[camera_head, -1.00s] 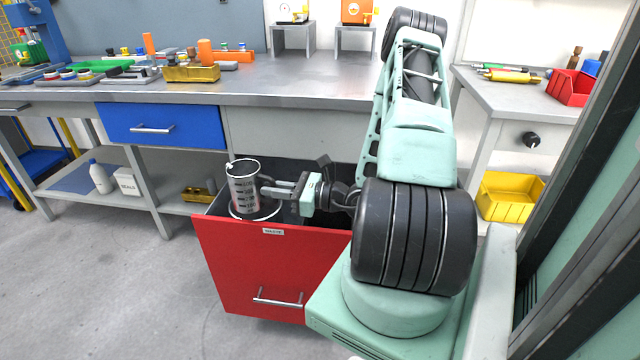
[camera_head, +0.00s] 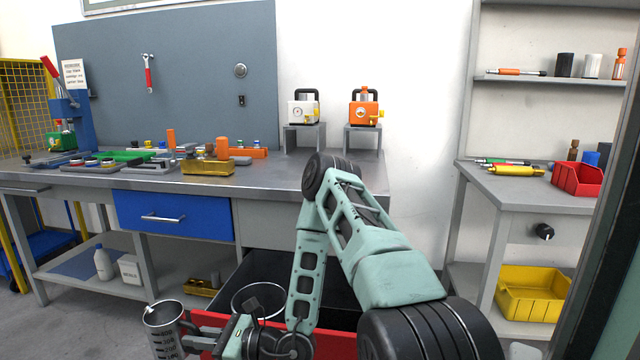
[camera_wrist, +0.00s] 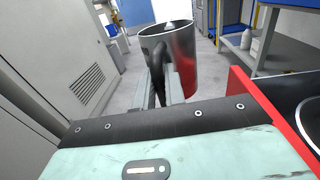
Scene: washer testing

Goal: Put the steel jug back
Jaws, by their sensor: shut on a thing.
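The steel jug (camera_head: 163,334) is at the bottom left of the head view, with dark graduation marks on its side. It also shows in the wrist view (camera_wrist: 182,62), upright, with its dark handle towards me. My gripper (camera_wrist: 163,92) is shut on the jug's handle. In the head view the fingers (camera_head: 200,342) are partly cut off by the lower picture edge. The jug is held beside the open red drawer (camera_head: 335,345), to the left of it and apart from the floor.
The dark open drawer holds a round rim (camera_head: 258,300). The grey workbench (camera_head: 265,183) carries tools and a brass block. Right, a side bench (camera_head: 530,190) holds a red bin (camera_head: 578,180), with a yellow bin (camera_head: 532,296) below.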

